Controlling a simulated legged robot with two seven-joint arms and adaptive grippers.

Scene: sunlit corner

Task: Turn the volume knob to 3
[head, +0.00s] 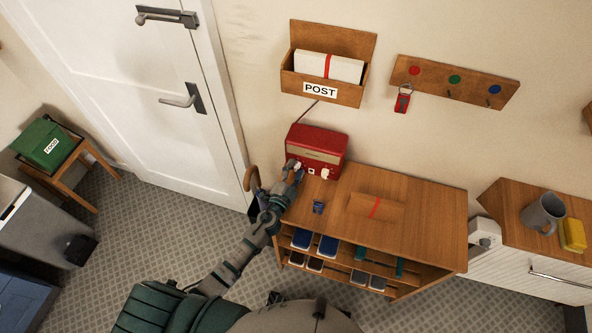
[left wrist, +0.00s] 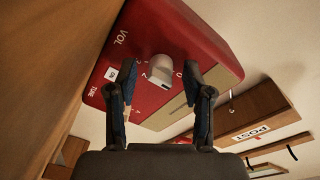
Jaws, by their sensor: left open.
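A red radio (head: 316,148) stands at the back left of the wooden cabinet top. Its pale front controls are small in the head view. In the left wrist view, the radio (left wrist: 192,38) shows a "VOL" label, small white numerals and a rounded pale knob (left wrist: 160,68). My left gripper (head: 293,172) is at the radio's front left. Its open fingers stand on either side of the knob in the left wrist view, with visible gaps; whether they touch the radio face is unclear. The knob's exact setting cannot be read. My right gripper is not in view.
The cabinet top (head: 430,205) holds a small blue object (head: 318,207) and a brown parcel (head: 376,207) with a red band. A post box (head: 322,88) hangs above the radio. A white door (head: 130,75) is at the left. The cabinet's right end is clear.

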